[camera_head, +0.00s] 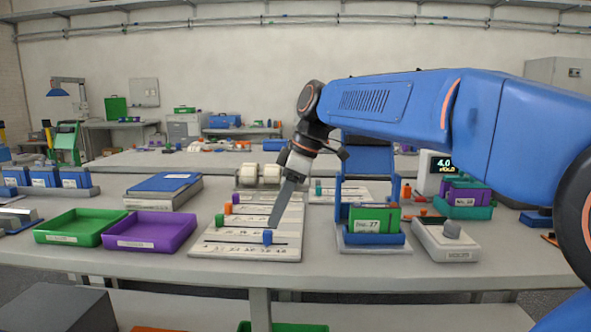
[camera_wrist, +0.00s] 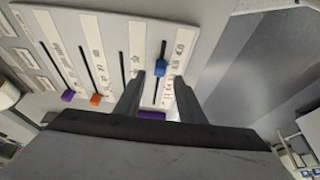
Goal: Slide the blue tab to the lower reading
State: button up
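The blue tab (camera_head: 267,237) stands on the front slot of the white slider board (camera_head: 205,248), toward the slot's right part. In the wrist view the blue tab (camera_wrist: 160,67) lies just beyond and between my two spread fingertips, with gaps on both sides. My gripper (camera_head: 274,224) is open and points down over the board, just behind the blue tab in the head view; the wrist view shows both fingers (camera_wrist: 159,80). Printed scale marks run along the slots, but the numbers are too small to read.
Green (camera_head: 219,219), purple (camera_head: 228,208) and orange (camera_head: 235,198) tabs sit at the left of the other slots. A green tray (camera_head: 70,239) and purple tray (camera_head: 150,246) lie left. A blue holder with a green block (camera_head: 374,219) and a grey knob box (camera_head: 445,250) stand right.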

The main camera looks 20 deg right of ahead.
jog(key=v, duration=1.2)
jog(key=shift+r, duration=0.1)
